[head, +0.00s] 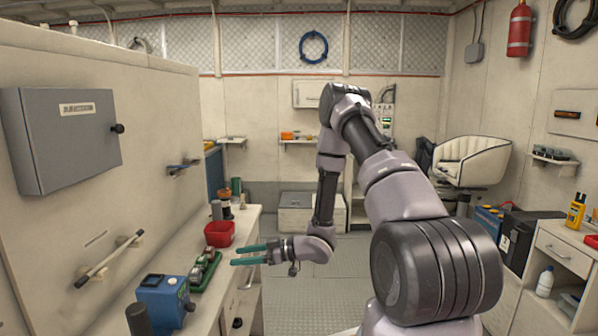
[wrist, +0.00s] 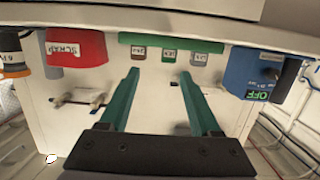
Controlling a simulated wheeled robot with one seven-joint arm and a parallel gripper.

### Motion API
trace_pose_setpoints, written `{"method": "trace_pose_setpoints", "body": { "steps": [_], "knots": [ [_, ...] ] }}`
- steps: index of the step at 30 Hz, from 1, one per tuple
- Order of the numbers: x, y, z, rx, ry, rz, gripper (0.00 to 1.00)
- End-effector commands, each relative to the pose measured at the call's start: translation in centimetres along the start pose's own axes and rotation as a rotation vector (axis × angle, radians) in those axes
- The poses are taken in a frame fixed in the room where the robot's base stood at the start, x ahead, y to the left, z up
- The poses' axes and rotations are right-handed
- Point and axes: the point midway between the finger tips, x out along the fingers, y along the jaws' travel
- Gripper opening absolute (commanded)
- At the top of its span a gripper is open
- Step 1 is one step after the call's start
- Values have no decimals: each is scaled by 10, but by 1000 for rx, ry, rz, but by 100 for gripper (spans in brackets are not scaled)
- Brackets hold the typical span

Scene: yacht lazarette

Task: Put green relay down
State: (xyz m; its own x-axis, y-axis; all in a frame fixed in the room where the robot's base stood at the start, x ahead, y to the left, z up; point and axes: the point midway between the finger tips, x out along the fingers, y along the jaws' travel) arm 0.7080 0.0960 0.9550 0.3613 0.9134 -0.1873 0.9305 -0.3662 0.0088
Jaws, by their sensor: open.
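A green tray (head: 207,274) lies on the counter at the left in the head view, with several small dark relays standing in it. In the wrist view the green tray (wrist: 215,47) shows at the top with three labelled relays in a row. The middle relay (wrist: 169,55) looks green; the left one (wrist: 139,53) looks brown, the right one (wrist: 199,59) grey-brown. My gripper (head: 233,255) has teal fingers, apart and empty, beside the tray on its aisle side. In the wrist view my gripper (wrist: 160,72) has nothing between its fingertips.
A red scrap bin (head: 219,232) stands behind the tray and a blue tester (head: 163,300) in front, its display reading OFF in the wrist view. Small containers (head: 225,205) stand farther back on the counter (head: 242,225). The aisle floor (head: 285,272) is clear.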

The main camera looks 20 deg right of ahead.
Motion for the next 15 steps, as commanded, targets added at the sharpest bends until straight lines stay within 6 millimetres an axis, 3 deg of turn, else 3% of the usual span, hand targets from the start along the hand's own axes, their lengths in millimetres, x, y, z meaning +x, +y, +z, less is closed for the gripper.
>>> {"method": "trace_pose_setpoints", "body": {
  "steps": [8,15],
  "knots": [
    [-29,77,-55,-37,-249,254,64],
    [-86,122,-121,3,-432,531,64]
  ]
}}
